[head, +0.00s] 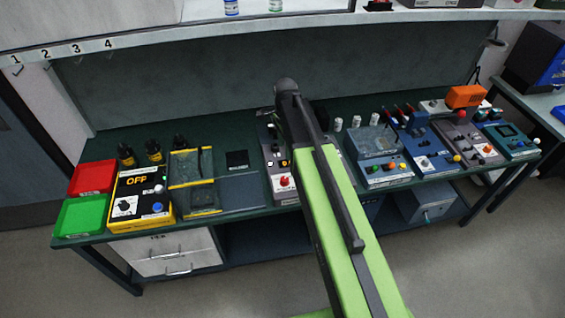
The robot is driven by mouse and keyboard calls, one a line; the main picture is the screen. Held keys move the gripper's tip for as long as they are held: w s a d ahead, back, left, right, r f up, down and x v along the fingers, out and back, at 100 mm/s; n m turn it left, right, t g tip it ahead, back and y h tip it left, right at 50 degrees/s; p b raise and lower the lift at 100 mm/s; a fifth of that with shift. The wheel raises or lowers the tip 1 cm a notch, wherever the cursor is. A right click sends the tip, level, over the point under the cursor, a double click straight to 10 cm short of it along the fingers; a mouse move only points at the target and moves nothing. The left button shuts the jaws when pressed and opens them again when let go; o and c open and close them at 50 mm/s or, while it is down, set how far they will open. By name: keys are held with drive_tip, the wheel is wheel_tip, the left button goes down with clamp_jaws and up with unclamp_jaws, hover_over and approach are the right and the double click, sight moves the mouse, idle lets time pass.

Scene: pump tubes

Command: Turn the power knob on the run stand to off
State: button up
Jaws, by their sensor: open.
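Several boxed devices stand on the bench, and their small labels are too blurred to tell which is the run stand. A black and yellow box (155,180) at the left shows the word OFF and has a black knob (124,207) on a white plate. A grey unit (269,145) at the middle has a red knob (285,182) on a pale panel, and my green arm hides its right part. At the right, a grey stand (462,132) has an orange knob (487,149). My gripper does not show; the arm's raised dark joint is over the bench middle.
Red (92,177) and green (80,215) trays lie at the bench's left end. A grey box (371,141), a blue stand (428,160) and a teal device (505,134) crowd the right side. A shelf (200,32) runs above the bench.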

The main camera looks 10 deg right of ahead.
sight(285, 179)
wheel_tip(285, 179, down, 18)
drive_tip(key=b, duration=1.8)
drive_tip(key=shift+r, duration=0.25)
drive_tip(key=shift+r, duration=0.1)
clamp_jaws()
